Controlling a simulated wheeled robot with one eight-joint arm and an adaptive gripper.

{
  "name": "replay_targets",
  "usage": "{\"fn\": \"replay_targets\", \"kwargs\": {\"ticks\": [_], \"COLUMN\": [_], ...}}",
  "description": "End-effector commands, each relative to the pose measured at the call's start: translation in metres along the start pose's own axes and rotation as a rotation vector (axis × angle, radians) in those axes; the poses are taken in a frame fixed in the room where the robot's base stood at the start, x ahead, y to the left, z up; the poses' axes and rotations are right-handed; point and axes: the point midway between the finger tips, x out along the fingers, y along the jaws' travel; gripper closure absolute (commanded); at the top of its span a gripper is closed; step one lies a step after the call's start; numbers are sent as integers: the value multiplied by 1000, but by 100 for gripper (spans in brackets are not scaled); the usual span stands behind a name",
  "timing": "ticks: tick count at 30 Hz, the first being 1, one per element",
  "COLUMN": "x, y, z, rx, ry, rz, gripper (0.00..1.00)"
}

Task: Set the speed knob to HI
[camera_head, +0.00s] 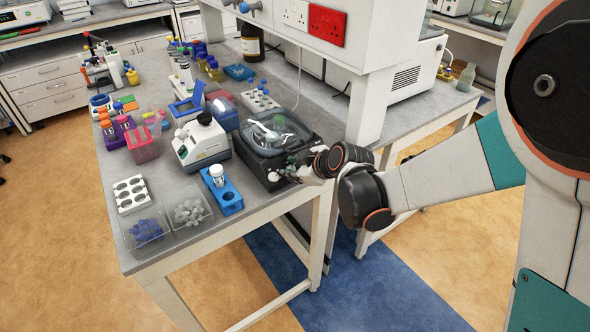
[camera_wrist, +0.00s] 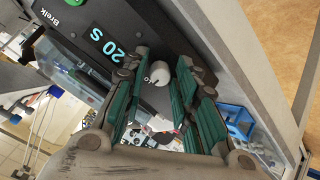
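The black device (camera_head: 249,157) with a clear domed lid (camera_head: 273,131) stands near the bench's right edge in the head view. In the wrist view its dark front panel (camera_wrist: 125,18) carries a cyan "20 S" display (camera_wrist: 106,41). A small pale knob (camera_wrist: 159,70) sits on the panel, with a white mark beside it that I cannot fully read. My gripper (camera_wrist: 163,64) is open, its teal-padded fingers on either side of the knob with gaps visible.
A white instrument (camera_head: 202,142) and a blue rack (camera_head: 226,195) with a white-capped tube stand left of the device. A white shelf post (camera_head: 369,105) rises close behind my gripper. The floor in front of the bench is clear.

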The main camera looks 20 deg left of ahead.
Motion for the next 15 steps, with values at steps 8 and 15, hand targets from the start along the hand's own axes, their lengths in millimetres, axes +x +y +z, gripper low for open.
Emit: {"fn": "replay_targets", "kwargs": {"ticks": [8, 15], "x": [0, 0], "y": [0, 0], "z": [0, 0], "rx": [0, 6], "ry": [0, 0], "rz": [0, 0], "gripper": [100, 100]}}
